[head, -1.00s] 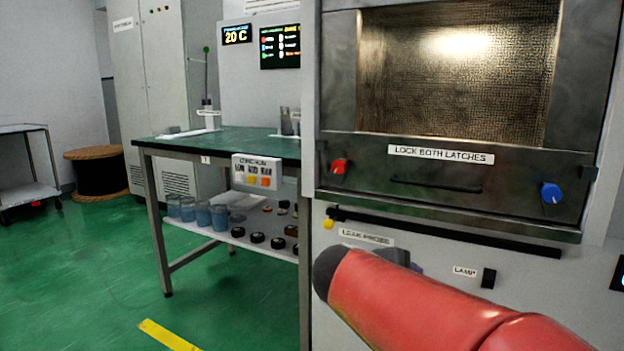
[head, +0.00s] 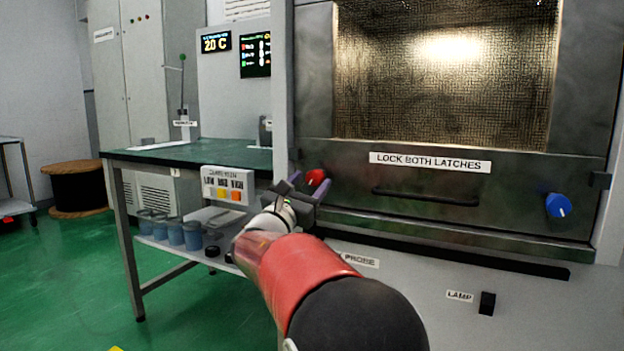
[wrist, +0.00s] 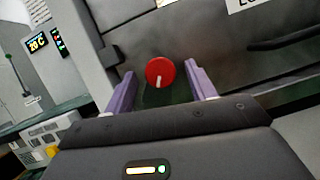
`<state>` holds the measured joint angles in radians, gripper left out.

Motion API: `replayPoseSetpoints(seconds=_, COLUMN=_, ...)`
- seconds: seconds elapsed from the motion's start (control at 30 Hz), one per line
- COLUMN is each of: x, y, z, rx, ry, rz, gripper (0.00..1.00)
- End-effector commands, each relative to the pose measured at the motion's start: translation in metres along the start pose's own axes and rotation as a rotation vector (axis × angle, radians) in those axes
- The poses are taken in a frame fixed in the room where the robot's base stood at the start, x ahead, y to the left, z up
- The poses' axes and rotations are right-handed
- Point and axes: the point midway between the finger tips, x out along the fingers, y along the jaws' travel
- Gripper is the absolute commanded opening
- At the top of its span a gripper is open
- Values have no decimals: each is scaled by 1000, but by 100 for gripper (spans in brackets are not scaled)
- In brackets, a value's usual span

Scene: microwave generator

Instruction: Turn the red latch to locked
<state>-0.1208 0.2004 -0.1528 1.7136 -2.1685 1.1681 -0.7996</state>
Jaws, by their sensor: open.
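The red latch (head: 316,178) is a round knob on the left of the metal panel below the microwave window. In the wrist view the red latch (wrist: 160,72) sits between the two purple fingers, with its white mark pointing down. My gripper (wrist: 160,88) is open, one finger on each side of the knob, and holds nothing. In the head view my gripper (head: 307,188) is at the panel beside the knob and partly covers it. Contact cannot be told. The blue latch (head: 558,205) is at the right of the panel, its white mark pointing down to the right.
A dark handle bar (head: 425,196) runs between the latches, below a "LOCK BOTH LATCHES" label (head: 430,162). A green-topped table (head: 190,157) stands at left, with a button box (head: 228,186) on its front edge. A lamp switch (head: 487,303) is low at right.

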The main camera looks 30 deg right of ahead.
Motion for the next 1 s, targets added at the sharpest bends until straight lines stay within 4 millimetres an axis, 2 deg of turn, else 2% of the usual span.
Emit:
replayPoseSetpoints(seconds=0.03, x=8, y=0, z=0, rx=0, ry=0, rz=-2, gripper=56)
replayPoseSetpoints(seconds=0.2, x=21, y=0, z=0, rx=1, ry=1, rz=0, gripper=56)
replayPoseSetpoints(seconds=0.5, x=23, y=0, z=0, rx=2, ry=2, rz=0, gripper=55)
replayPoseSetpoints(seconds=0.83, x=22, y=0, z=0, rx=2, ry=2, rz=-1, gripper=13)
replayPoseSetpoints(seconds=1.0, x=22, y=0, z=-1, rx=10, ry=2, rz=-4, gripper=12)
